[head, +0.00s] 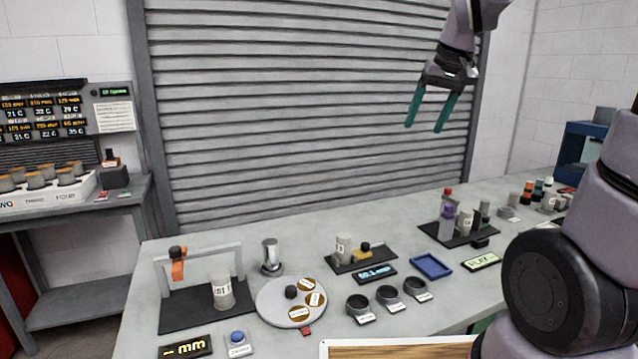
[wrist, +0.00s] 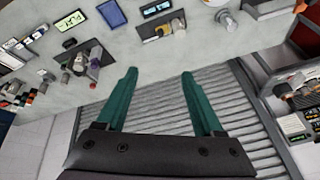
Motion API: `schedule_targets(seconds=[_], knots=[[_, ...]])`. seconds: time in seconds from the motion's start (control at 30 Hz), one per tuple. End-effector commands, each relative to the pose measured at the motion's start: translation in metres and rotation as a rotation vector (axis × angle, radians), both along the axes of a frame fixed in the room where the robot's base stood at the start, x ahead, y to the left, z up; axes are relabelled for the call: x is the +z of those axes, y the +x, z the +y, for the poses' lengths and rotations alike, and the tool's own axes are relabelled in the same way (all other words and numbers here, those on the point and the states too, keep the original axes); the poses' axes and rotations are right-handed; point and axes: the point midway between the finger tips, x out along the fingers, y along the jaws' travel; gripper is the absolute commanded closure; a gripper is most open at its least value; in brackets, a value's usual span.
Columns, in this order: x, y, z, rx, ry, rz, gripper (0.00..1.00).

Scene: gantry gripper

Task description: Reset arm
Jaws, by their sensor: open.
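My gripper (head: 429,110) hangs high above the far side of the table, in front of the grey shutter. Its two teal fingers are apart, with nothing between them. In the wrist view the gripper (wrist: 160,100) also shows open and empty, with the table upside down beyond the fingertips. My arm comes in from the right of the head view, and part of it hides the table's right front.
The grey table (head: 400,215) holds a small gantry (head: 200,255) on a black mat, a round turntable (head: 290,312), several dark rings, a blue tray (head: 431,266) and groups of bottles. A side bench (head: 70,215) stands at left. The air around my gripper is clear.

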Motion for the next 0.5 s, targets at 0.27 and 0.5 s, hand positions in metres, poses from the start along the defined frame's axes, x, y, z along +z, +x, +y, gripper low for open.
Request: schedule_targets(seconds=[0.27, 0.5], knots=[[0.027, -0.091, -0.012, -0.161, 0.100, -0.103, 0.31], [0.026, -0.141, -0.015, -0.255, 0.165, -0.157, 0.31]])
